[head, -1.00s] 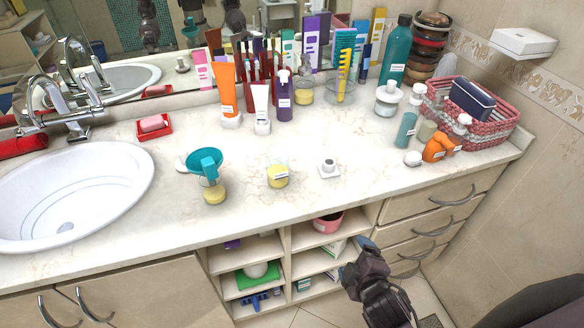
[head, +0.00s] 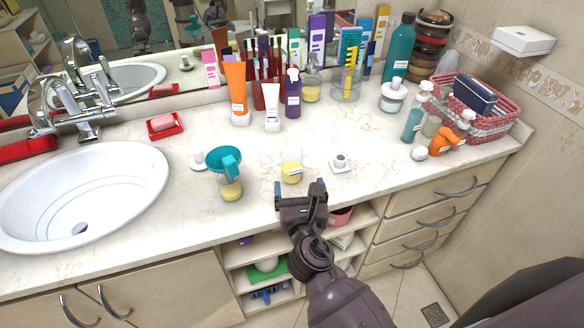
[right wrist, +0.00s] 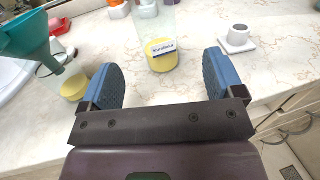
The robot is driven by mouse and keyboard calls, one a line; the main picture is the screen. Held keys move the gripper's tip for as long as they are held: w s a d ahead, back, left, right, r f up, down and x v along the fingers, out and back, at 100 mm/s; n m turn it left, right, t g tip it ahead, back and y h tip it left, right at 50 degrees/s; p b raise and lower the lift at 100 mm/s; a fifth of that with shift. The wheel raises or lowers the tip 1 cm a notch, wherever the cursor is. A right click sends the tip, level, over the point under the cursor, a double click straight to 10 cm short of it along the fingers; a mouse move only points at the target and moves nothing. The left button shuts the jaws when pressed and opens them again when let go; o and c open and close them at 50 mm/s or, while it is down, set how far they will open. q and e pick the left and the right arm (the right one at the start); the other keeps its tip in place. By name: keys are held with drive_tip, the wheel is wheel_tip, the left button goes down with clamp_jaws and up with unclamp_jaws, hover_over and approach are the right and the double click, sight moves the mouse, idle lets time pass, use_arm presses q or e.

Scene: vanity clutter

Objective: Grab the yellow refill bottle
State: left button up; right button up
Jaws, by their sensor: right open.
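A clear bottle (head: 291,168) with yellow liquid in the bottom and a white label stands upright near the counter's front; it shows in the right wrist view (right wrist: 161,52) too. My right gripper (head: 299,192) is open and empty at the counter's front edge. In the right wrist view its blue-padded fingers (right wrist: 163,78) are spread, with the bottle beyond them, between their directions and not touched. Another clear container (head: 231,189) with yellow liquid stands to the left, a teal funnel (head: 225,160) in its top. My left gripper is not in view.
A white square piece with a round knob (head: 341,163) sits just right of the bottle. Tubes and a purple pump bottle (head: 293,95) stand behind. The sink (head: 90,185) is left; a pink basket (head: 500,121) is right. Open shelves lie below the counter.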

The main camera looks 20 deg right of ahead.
sight(293, 166)
drive_tip(key=w, duration=0.4)
drive_tip(key=shift+w+d, duration=0.2)
drive_tip(key=shift+d, duration=0.2)
drive_tip(key=w, duration=0.4)
drive_tip(key=shift+w+d, duration=0.15)
drive_tip(key=shift+w, duration=0.25)
drive_tip(key=shift+w+d, duration=0.15)
drive_tip(key=shift+w, duration=0.25)
drive_tip(key=c, duration=1)
drive_tip(key=shift+c, duration=0.2)
drive_tip(key=shift+r, duration=0.1)
